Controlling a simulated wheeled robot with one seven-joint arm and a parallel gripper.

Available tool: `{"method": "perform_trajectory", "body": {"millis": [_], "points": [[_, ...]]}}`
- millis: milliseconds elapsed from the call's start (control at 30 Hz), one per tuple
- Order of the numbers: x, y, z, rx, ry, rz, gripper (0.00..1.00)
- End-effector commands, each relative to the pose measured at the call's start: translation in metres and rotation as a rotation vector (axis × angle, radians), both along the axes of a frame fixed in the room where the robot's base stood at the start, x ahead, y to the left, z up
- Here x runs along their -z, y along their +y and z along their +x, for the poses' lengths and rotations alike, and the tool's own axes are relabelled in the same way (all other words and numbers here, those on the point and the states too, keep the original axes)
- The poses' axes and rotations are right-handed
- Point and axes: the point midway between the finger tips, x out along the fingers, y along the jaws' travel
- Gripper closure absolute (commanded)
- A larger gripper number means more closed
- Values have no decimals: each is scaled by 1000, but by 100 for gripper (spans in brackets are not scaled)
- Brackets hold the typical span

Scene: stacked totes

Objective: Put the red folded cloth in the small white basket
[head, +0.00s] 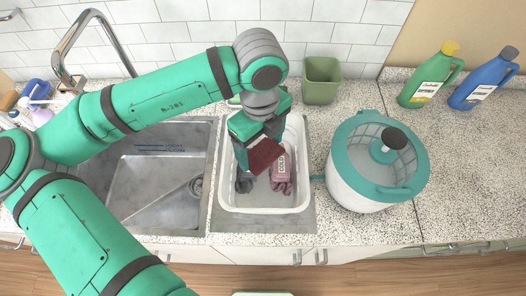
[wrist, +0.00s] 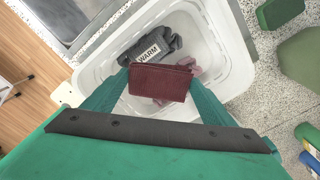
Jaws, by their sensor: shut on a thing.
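The red folded cloth (head: 264,155) is a dark red folded square. My gripper (head: 256,150) is shut on it and holds it above the white basket. In the wrist view the red folded cloth (wrist: 160,82) is between the two green fingers of my gripper (wrist: 158,88). The small white basket (head: 297,203) stands under it at the sink; its rim also shows in the wrist view (wrist: 88,82). Inside lie a dark grey bundle labelled WARM (wrist: 152,45) and a pink bundle labelled COLD (head: 283,172), partly hidden by the cloth in the wrist view.
A metal sink (head: 150,185) with a tap (head: 70,45) lies left of the basket. A teal and white lidded drum (head: 365,180) stands close on the right. A green bin (head: 321,80) is behind. A green bottle (head: 430,77) and blue bottle (head: 485,80) stand at the far right.

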Motion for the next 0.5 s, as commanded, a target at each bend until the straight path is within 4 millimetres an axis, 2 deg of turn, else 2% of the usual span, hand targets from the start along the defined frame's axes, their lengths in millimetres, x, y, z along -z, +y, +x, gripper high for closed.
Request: {"method": "perform_trajectory", "body": {"millis": [67,233,500], "points": [[8,-7,2,3,1,0,51],[31,-5,1,0,2,1,51],[36,-5,2,1,-1,-1,51]]}}
